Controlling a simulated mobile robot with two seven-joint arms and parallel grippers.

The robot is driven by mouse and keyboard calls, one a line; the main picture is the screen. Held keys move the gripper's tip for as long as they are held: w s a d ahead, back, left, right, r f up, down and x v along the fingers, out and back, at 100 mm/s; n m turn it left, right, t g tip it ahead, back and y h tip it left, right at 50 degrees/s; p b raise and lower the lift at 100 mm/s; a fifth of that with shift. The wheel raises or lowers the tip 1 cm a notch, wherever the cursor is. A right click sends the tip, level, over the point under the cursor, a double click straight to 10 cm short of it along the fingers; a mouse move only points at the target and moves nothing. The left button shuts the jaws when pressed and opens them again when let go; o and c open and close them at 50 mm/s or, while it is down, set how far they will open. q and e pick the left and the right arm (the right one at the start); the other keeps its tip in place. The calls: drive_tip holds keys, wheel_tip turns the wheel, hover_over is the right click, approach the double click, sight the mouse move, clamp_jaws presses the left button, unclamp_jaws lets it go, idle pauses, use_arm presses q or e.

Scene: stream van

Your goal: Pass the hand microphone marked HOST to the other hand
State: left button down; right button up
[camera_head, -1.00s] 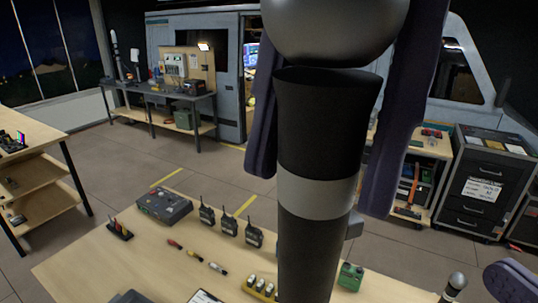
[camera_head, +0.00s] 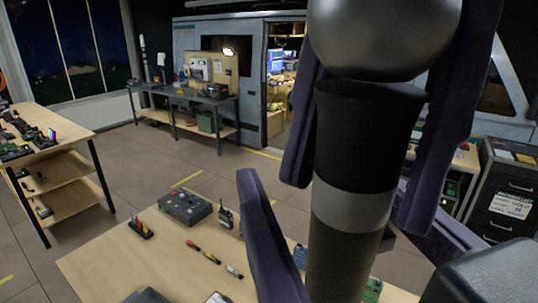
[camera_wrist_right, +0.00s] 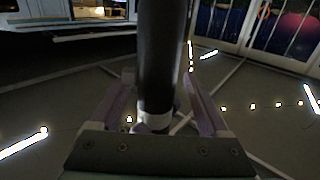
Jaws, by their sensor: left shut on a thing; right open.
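The hand microphone (camera_head: 350,155) stands upright and large in the head view, with a dark round head, black body and grey band. No HOST lettering is readable. My left gripper (camera_head: 355,200) has its purple fingers reaching down on both sides of the microphone, shut on it. My right gripper (camera_head: 325,182) comes from the lower right, its purple fingers spread wide on either side of the lower body. In the right wrist view the microphone (camera_wrist_right: 160,60) stands between the open fingers of the right gripper (camera_wrist_right: 158,78); contact there cannot be told. The lower end is hidden.
Below is a wooden table (camera_head: 120,262) with a grey control box (camera_head: 186,207), a handheld radio (camera_head: 226,216) and several small markers. A shelf bench (camera_head: 50,150) stands left, a workbench (camera_head: 185,94) behind, and a dark drawer cabinet (camera_head: 508,190) right. Floor between is clear.

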drive_tip(key=shift+w+a, duration=0.1)
drive_tip(key=shift+w, duration=0.35)
drive_tip(key=shift+a, duration=0.1)
clamp_jaws()
idle(0.4)
use_arm(q)
drive_tip(key=shift+c, duration=1.1)
unclamp_jaws()
